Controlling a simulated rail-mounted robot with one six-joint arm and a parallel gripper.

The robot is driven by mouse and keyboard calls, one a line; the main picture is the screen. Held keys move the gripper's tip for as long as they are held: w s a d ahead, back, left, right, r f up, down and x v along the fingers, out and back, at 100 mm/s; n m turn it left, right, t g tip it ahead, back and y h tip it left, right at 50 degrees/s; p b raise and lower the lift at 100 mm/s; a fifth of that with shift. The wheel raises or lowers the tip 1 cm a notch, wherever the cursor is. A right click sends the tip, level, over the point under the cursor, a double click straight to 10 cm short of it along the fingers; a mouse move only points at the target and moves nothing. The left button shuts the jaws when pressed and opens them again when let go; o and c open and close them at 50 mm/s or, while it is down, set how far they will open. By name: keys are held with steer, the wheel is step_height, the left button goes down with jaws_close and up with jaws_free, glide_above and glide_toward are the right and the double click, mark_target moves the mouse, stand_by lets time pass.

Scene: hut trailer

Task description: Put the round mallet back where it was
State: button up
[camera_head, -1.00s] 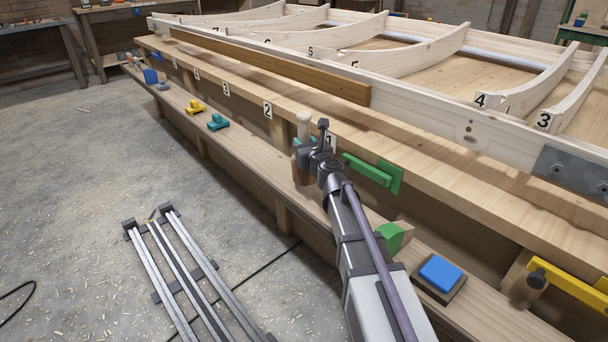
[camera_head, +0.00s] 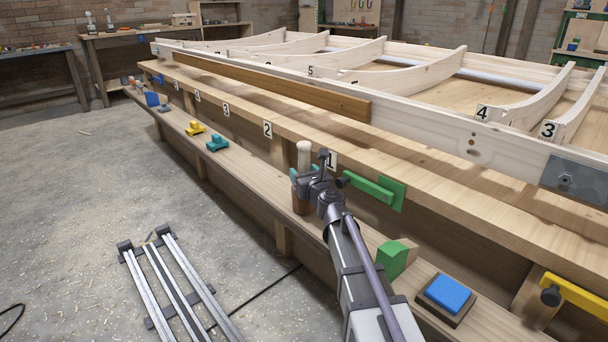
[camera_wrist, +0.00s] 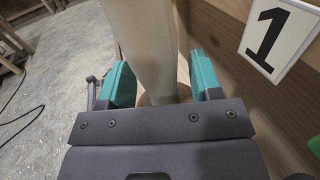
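The round mallet has a pale handle (camera_head: 304,156) pointing up and a brown head (camera_head: 299,203) below, at the lower ledge beside the label 1. In the wrist view the pale handle (camera_wrist: 150,40) runs down between my gripper's teal fingers (camera_wrist: 162,82), with a sliver of the brown head (camera_wrist: 184,91) below. The handle is close to the left finger, and a narrow gap shows at the right finger, so my gripper looks open around it. In the head view my gripper (camera_head: 302,175) is at the mallet, partly hiding it.
Along the ledge (camera_head: 245,180) are a teal tool (camera_head: 217,142), a yellow tool (camera_head: 195,128), a green block (camera_head: 393,259) and a blue block (camera_head: 449,293). A green clamp (camera_head: 370,187) is just right of my gripper. The wooden frame (camera_head: 420,118) lies above on the bench.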

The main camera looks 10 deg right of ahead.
steer(key=shift+r, duration=0.15)
steer(key=s+d, duration=0.2)
steer(key=s, duration=1)
steer(key=s+a+f+n+g+y, duration=0.2)
steer(key=s+a+f+n+g, duration=0.25)
steer(key=n, duration=0.65)
steer(key=s+a+f+n+g+y, duration=0.2)
steer(key=s+a+f+n+g, duration=0.3)
steer(key=n, duration=0.6)
steer(key=s+d+f+n+g+h, duration=0.7)
steer(key=s+d+f+n+g, duration=0.1)
steer(key=s+n, duration=0.4)
step_height(320, 180, up, 45)
steer(key=p, duration=4.5)
steer(key=shift+w+a+r, duration=0.2)
steer(key=shift+w, duration=0.1)
